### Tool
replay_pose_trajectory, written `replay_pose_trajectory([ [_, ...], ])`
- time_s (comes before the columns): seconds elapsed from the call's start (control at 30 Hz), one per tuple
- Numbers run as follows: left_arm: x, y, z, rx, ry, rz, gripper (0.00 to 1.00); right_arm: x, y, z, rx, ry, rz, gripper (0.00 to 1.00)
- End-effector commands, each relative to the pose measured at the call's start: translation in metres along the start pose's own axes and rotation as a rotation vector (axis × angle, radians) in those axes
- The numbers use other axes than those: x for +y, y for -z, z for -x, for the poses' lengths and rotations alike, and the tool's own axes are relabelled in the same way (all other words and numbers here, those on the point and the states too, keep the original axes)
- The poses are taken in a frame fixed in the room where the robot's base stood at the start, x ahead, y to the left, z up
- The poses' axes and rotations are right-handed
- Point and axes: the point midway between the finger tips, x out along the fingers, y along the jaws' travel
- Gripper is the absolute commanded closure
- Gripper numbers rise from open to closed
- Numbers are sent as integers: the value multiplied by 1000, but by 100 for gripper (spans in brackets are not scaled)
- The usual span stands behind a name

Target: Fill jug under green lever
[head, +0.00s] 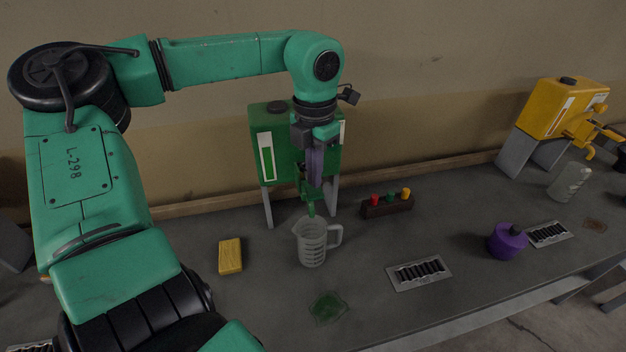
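A green oil drum (264,138) stands on legs at the back of the bench, with its green spout (311,208) pointing down. A clear jug (311,248) with a handle on its right stands upright on the bench just under that spout. I cannot tell whether there is liquid in it. My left gripper (317,178) points down in front of the green drum, above the jug and close to the tap. It hides the green lever, and I cannot see whether its fingers are open or closed. My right gripper does not show.
A yellow sponge (230,256) lies left of the jug, a green stain (328,307) in front. A block with coloured pegs (387,204), a drain grate (420,273) and a purple can (507,241) are to the right. A yellow drum (562,108) and another jug (569,182) stand far right.

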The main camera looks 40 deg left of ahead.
Motion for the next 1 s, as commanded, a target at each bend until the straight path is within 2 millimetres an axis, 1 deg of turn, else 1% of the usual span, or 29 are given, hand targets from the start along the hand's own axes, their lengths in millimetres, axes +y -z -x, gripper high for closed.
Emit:
replay_pose_trajectory([
  [1.0,0,0,-41,2,0,-1,100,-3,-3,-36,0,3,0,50],
])
